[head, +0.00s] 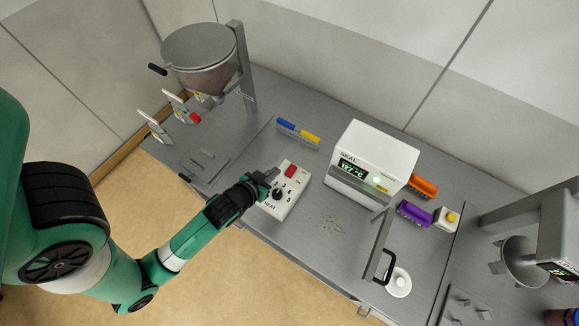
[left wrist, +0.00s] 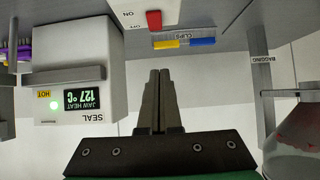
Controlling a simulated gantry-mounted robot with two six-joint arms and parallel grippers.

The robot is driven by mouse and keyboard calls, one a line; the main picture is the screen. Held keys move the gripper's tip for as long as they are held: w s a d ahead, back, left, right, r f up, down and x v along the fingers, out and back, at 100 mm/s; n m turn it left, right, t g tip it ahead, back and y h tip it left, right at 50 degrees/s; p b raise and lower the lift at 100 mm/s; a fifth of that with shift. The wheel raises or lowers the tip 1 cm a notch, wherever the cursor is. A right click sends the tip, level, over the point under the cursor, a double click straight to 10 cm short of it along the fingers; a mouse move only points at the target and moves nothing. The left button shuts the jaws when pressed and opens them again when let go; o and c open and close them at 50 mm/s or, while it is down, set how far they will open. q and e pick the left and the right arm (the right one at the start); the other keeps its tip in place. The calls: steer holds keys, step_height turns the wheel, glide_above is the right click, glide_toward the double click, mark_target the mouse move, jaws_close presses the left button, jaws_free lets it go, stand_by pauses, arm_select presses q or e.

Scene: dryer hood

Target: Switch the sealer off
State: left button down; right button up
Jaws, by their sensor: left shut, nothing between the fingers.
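The sealer is a white box (head: 372,160) marked SEAL, with a lit display reading 127 °C and a glowing green light. It also shows upside down in the left wrist view (left wrist: 75,70), with a yellow HOT label. In front of it on the left lies a white control box (head: 287,201) with a dark HEAT knob (head: 279,193) and a red switch (head: 290,171). The switch (left wrist: 154,19) shows beside ON/OFF lettering; which way it is tipped I cannot tell. My left gripper (head: 270,174) is shut and empty, close beside the switch's left side, apparently above the box. My right gripper is not visible.
A blue and yellow clips holder (head: 298,133) lies behind the control box. A hopper (head: 200,58) stands at the back left. Orange (head: 423,186) and purple (head: 414,213) blocks and a yellow button box (head: 447,219) are right of the sealer. A black handle (head: 384,265) is in front.

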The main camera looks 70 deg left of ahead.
arm_select(q)
steer(key=b, duration=0.1)
glide_above(289, 170)
steer(key=s, duration=0.1)
steer(key=f, duration=0.3)
steer(key=d+f, duration=0.1)
steer(key=f, duration=0.2)
steer(key=f+b, duration=0.1)
steer(key=f, duration=0.1)
steer(key=w+a+f, duration=0.1)
steer(key=shift+f, duration=0.25)
